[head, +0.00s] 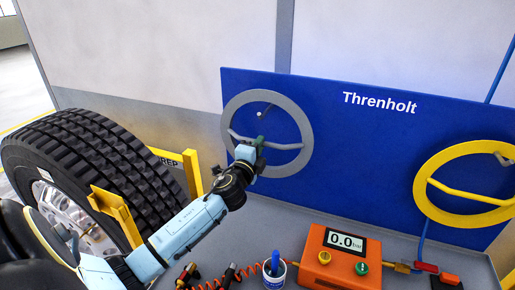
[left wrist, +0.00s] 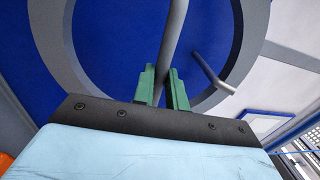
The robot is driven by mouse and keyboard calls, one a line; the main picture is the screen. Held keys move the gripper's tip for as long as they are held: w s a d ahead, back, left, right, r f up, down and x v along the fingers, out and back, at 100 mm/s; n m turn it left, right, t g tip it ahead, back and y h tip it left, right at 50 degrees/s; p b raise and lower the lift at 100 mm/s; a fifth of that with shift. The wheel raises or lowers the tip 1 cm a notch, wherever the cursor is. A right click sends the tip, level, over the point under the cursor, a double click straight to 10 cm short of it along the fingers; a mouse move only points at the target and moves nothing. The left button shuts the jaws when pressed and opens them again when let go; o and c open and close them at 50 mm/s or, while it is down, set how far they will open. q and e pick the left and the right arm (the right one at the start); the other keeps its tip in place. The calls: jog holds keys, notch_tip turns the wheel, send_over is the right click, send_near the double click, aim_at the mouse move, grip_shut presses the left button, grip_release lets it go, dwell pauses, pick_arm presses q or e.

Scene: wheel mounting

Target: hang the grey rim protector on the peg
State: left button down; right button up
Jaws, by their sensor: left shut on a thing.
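The grey rim protector (head: 306,130) is a ring with a crossbar, held upright in front of the blue board. My left gripper (head: 260,142) is shut on its crossbar; in the left wrist view the green fingers (left wrist: 163,85) clasp the bar from both sides. The peg (head: 263,113) shows through the ring's opening, below the top of the band. In the left wrist view the peg (left wrist: 212,73) sticks out inside the ring, its end overlapping the band (left wrist: 55,50). Whether the band rests on the peg cannot be told. My right gripper is out of view.
The blue board (head: 370,125) stands behind the grey bench (head: 385,278). A yellow ring (head: 433,210) hangs at the right. An orange gauge box (head: 318,268) and a cup (head: 273,279) stand at the front. A large tyre (head: 95,150) with yellow brackets is at the left.

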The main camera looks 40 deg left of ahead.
pick_arm(q)
jog(key=shift+x, duration=0.9)
jog(key=c, duration=1.3)
grip_release()
jog(key=shift+c, duration=0.2)
jog(key=shift+s, duration=0.1)
jog(key=b+v, duration=0.1)
jog(key=v, duration=1.2)
jog(key=shift+b, duration=0.3)
jog(key=shift+s+d+f, duration=0.15)
jog(key=shift+d, duration=0.05)
